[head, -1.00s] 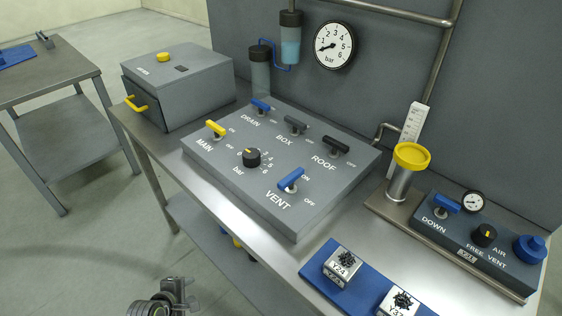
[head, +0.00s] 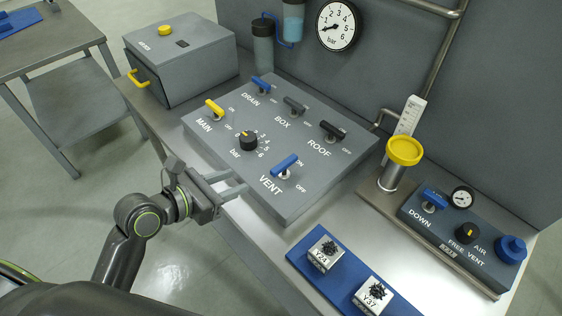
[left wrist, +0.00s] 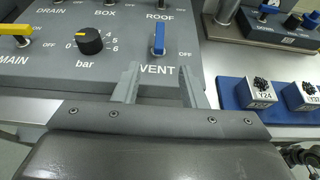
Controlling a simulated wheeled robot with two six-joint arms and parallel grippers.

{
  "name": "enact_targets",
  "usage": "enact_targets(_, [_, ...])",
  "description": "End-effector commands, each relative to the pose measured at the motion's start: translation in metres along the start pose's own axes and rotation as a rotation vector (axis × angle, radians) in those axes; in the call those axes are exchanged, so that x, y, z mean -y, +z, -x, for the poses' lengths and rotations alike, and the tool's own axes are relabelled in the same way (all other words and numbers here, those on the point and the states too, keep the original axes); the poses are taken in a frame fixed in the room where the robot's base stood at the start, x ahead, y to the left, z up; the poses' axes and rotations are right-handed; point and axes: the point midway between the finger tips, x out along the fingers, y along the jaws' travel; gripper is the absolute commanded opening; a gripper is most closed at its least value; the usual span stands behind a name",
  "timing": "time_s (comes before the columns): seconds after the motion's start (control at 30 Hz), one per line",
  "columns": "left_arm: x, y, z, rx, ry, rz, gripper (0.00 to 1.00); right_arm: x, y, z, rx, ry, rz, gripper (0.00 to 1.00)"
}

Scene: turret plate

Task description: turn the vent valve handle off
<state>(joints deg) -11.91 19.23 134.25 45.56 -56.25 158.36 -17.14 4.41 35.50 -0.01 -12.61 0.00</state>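The vent valve handle (head: 285,163) is a blue lever at the front right of the grey panel (head: 310,195), with VENT printed in front of it. It lies toward its ON mark, and OFF is printed to its right. The left wrist view shows the blue handle (left wrist: 159,40) upright in the picture, ahead of the fingers. My left gripper (head: 238,181) is open and empty at the panel's front edge, short of the handle and not touching it. In the left wrist view, a dark part at the right edge may be my right gripper (left wrist: 301,156); its fingers are unclear.
The black bar knob (head: 248,141) and yellow MAIN handle (head: 214,108) are left of the vent handle. The ROOF handle (head: 332,130) is behind it. A blue mat (head: 300,259) with two labelled blocks lies to the right of the panel.

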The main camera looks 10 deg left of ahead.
Motion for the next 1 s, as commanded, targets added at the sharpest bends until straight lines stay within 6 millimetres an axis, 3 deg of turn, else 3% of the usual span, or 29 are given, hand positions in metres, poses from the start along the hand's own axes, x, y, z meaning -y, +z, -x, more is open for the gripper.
enact_targets(0.17, [0.0,0.001,-0.027,0.004,-0.001,0.005,0.38,0.005,0.001,-0.001,0.001,-0.006,-0.003,0.57])
enact_targets(0.7, [0.001,0.001,-0.127,0.001,-0.001,0.001,0.38,-0.004,0.0,0.003,0.001,0.005,0.002,0.57])
enact_targets(1.0, [0.0,0.0,-0.156,-0.001,0.0,-0.001,0.38,-0.004,0.0,0.005,0.0,0.005,0.002,0.57])
